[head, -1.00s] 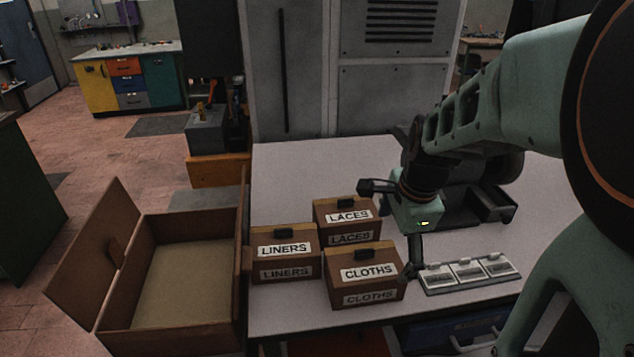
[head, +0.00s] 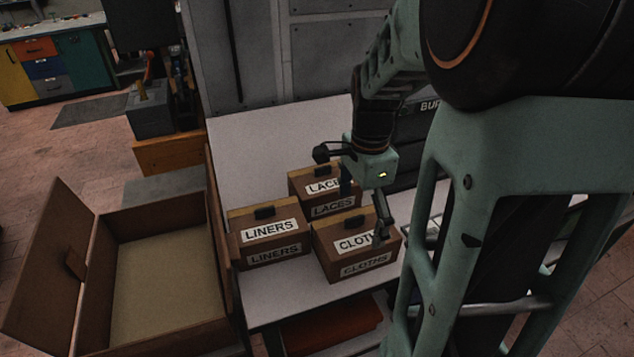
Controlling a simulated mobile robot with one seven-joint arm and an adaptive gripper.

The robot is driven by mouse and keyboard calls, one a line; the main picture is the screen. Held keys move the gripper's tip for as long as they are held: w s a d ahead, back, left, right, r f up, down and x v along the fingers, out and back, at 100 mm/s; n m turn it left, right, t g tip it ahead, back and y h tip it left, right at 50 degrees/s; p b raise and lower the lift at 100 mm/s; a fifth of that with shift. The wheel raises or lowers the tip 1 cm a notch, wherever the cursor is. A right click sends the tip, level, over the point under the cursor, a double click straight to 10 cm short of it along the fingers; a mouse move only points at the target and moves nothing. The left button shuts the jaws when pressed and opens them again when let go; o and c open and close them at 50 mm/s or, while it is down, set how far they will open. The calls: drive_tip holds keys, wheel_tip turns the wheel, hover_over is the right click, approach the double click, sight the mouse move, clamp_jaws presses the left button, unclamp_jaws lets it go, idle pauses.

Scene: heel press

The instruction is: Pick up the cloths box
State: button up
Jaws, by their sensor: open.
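The cloths box (head: 330,252), brown with white CLOTHS labels and a dark handle on its lid, stands upright on the white table at the front right of a group of three boxes. My gripper (head: 363,206) is open and empty, pointing down over the cloths box. One finger hangs in front of the right end of its upper label and hides the last letters. The other finger is farther back, in front of the laces box (head: 299,186). I cannot tell whether either finger touches a box.
The liners box (head: 243,250) stands to the left of the cloths box, with the laces box behind. A large open brown crate (head: 86,270) with an empty floor is at the left. The table (head: 272,305) is bare along its front edge. My arm covers the right side.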

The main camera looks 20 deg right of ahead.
sight(356, 229)
drive_tip(key=shift+w+f+p, duration=0.15)
drive_tip(key=shift+f, duration=1.6)
drive_tip(key=shift+w+f+p, duration=0.15)
drive_tip(key=shift+f, duration=1.55)
drive_tip(key=shift+c, duration=0.4)
drive_tip(key=shift+r, duration=0.1)
drive_tip(key=c, duration=1.5)
drive_tip(key=shift+o, duration=0.2)
